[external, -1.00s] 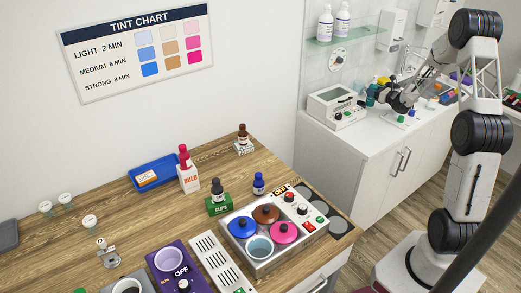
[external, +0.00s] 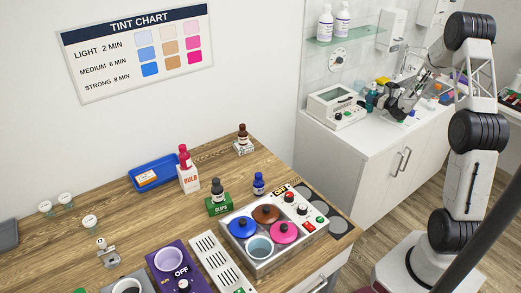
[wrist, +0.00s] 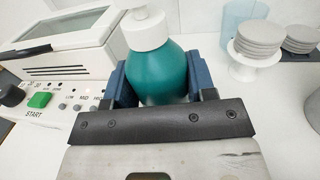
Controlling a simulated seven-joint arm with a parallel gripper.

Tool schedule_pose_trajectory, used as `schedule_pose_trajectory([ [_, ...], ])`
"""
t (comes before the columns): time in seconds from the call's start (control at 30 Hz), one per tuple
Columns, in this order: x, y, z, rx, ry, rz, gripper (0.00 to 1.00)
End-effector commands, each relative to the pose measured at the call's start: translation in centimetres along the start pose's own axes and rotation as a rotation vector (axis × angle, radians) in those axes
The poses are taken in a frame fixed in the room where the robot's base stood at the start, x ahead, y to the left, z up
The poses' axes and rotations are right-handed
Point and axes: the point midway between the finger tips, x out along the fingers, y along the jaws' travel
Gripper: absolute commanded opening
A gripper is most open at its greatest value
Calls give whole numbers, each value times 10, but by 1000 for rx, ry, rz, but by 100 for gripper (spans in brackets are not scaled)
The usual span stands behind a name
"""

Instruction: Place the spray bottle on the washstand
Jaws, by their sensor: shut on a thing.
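A teal bottle with a white top (wrist: 163,75), which I take for the spray bottle, stands between the two blue fingers of my gripper (wrist: 160,84) in the wrist view. The fingers are shut on its body, one on each side. Its lower part is hidden by my gripper. In the external view the teal bottle (external: 371,97) shows at the left of my gripper (external: 382,101), over the white counter. The white cabinet with this counter top (external: 345,139) is probably the washstand. I cannot tell whether the bottle touches the counter.
A white box-shaped appliance with a glass lid (wrist: 60,48) is close on the left. A white stand with stacked grey discs (wrist: 257,45) and a pale blue cup (wrist: 238,18) are on the right. A glass shelf (external: 345,35) with bottles hangs above. The counter's front left is clear.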

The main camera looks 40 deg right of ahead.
Motion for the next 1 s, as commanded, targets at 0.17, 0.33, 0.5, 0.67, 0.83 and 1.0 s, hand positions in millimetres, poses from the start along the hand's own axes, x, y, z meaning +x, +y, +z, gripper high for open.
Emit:
schedule_pose_trajectory([
  [0.17, 0, 0, 0, 0, 0, 0, 74],
  [0.33, 0, 0, 0, 0, 0, 0, 76],
  [0.5, 0, 0, 0, 0, 0, 0, 76],
  [0.67, -3, 0, 3, 0, 0, 0, 76],
  [0.83, -18, 0, 2, 0, 1, -2, 76],
  [1.0, -40, -1, 4, 0, 0, -2, 76],
])
